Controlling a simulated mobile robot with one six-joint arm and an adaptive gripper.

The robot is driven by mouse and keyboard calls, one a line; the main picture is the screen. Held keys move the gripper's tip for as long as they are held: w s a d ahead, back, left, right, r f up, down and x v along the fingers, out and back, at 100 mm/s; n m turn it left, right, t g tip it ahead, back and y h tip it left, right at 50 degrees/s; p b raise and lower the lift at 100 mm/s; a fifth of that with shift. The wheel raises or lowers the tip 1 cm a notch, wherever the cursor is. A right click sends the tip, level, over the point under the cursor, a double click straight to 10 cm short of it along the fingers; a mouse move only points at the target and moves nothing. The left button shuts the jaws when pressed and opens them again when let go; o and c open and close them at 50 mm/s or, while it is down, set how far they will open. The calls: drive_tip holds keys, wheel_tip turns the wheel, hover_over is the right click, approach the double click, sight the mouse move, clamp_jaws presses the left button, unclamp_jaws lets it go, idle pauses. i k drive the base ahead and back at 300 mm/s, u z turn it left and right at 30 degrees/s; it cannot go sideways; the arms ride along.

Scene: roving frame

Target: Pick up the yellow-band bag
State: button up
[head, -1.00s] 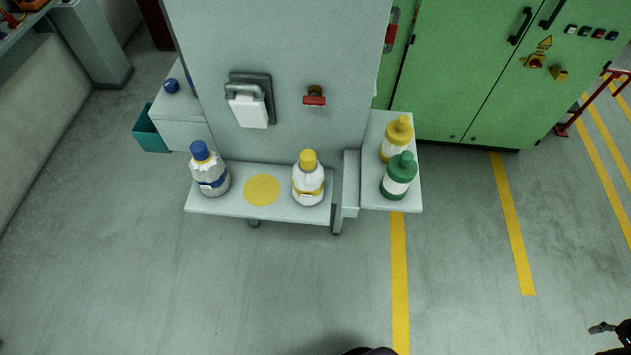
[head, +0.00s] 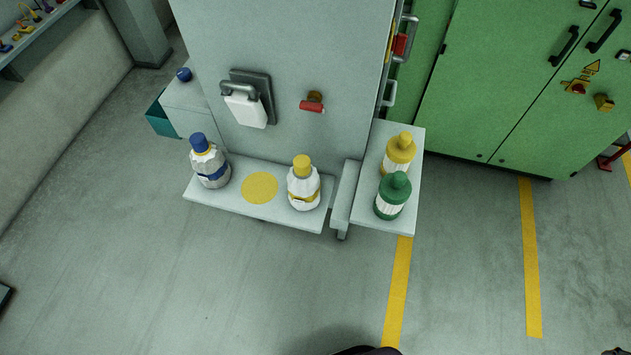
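The yellow-band bag (head: 303,197) is white with a yellow cap and a yellow band. It stands upright at the right end of the low grey shelf (head: 225,208) on the front of the grey column. A similar white bag with a blue cap and blue band (head: 211,170) stands at the shelf's left end. A flat yellow disc (head: 260,188) lies between them. Only a small dark sliver, apparently of my gripper (head: 615,351), shows at the bottom right corner, far from the bag. Its fingers cannot be made out.
A side shelf (head: 377,212) to the right holds a yellow bottle (head: 399,152) and a green bottle (head: 392,196). Green cabinets (head: 490,90) stand at right. The floor in front is clear.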

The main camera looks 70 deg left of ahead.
sight(304, 183)
drive_tip(key=i, duration=1.35)
drive_tip(key=z, duration=0.3)
drive_tip(key=k, duration=0.1)
drive_tip(key=u, duration=2.95)
drive_tip(key=i, duration=0.25)
drive_tip(key=z, duration=0.1)
